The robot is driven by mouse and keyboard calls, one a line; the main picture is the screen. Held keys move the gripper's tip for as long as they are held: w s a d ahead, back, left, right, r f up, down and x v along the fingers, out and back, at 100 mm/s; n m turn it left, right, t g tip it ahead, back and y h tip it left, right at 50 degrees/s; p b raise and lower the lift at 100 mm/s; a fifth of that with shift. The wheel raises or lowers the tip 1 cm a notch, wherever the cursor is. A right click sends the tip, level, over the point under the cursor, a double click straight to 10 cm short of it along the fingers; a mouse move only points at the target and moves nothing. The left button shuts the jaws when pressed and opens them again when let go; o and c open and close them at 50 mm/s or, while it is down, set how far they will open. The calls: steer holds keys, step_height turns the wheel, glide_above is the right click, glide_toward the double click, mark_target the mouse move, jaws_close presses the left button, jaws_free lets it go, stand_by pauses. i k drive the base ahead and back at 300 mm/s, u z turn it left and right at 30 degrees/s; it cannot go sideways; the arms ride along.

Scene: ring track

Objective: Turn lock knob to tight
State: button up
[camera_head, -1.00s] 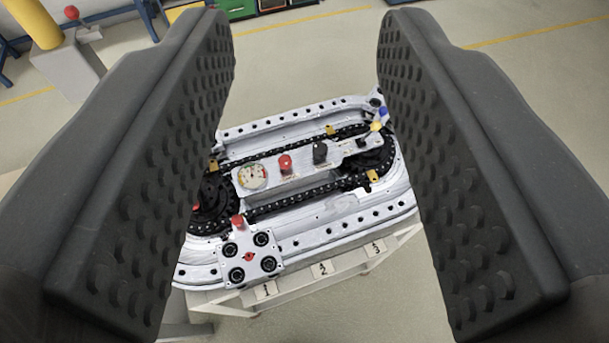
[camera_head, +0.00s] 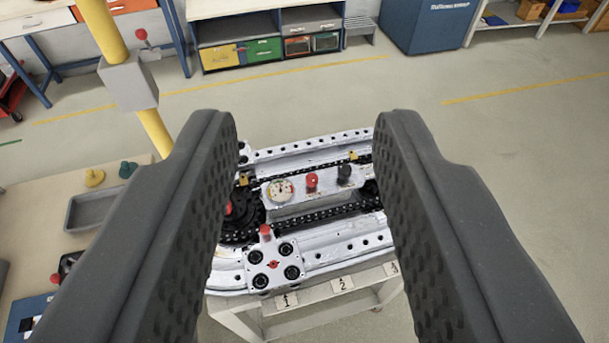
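The ring track (camera_head: 330,237) is a pale metal oval with a black chain, on a stand ahead of and below my gripper (camera_head: 308,125). Its centre panel carries a round dial gauge (camera_head: 281,190), a red knob (camera_head: 312,181) and a black knob (camera_head: 344,174). I cannot tell which is the lock knob or read its setting. A white plate (camera_head: 274,265) with several black round fittings, a red centre mark and a red knob (camera_head: 265,231) sits at the front left. My gripper is wide open and empty, touching nothing. Its right finger hides the track's right end.
A yellow post (camera_head: 153,131) with a grey box and red-topped lever stands at the left. A bench (camera_head: 88,194) with a grey tray is below it. Cabinets and a blue bin (camera_head: 428,22) line the back. The floor on the right is clear.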

mark_target(311, 179)
steer(key=i, duration=0.85)
steer(key=z, duration=0.05)
